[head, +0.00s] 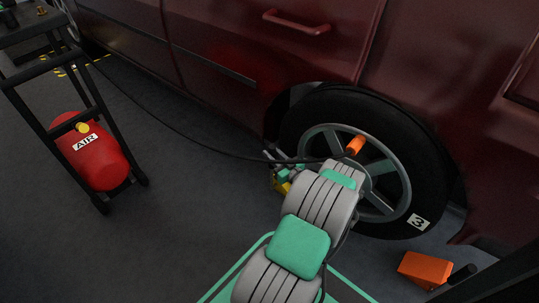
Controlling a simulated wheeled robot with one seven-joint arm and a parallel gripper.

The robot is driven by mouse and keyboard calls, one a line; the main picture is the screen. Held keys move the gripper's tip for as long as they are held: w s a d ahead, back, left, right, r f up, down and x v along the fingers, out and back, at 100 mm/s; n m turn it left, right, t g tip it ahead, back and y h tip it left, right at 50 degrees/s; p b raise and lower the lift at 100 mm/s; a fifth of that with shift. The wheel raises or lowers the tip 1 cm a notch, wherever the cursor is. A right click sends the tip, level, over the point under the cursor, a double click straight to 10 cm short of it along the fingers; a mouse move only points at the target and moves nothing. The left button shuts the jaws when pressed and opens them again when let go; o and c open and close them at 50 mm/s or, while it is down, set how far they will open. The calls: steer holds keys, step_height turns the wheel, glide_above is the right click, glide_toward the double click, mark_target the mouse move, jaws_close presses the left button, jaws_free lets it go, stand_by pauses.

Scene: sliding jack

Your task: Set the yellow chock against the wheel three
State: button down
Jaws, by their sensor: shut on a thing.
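The wheel three (415,221), a black tyre with a grey spoked rim and a white "3" label, is on the dark red car. The yellow chock (281,186) shows only in part at the wheel's lower left, mostly hidden behind my arm. My gripper (277,176) is shut on the yellow chock, with its fingers largely hidden. I cannot tell whether the chock touches the tyre or the floor.
An orange chock (425,268) lies on the floor right of the wheel. An orange-ended hose (355,146) crosses in front of the rim and runs left. A red air tank (93,152) on a black cart stands at left. Floor between is clear.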

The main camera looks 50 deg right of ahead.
steer(key=shift+s+r, duration=0.1)
steer(key=shift+s+d+f, duration=0.1)
steer(key=shift+s+f, duration=0.1)
steer(key=shift+s, duration=0.2)
steer(key=shift+f, duration=0.1)
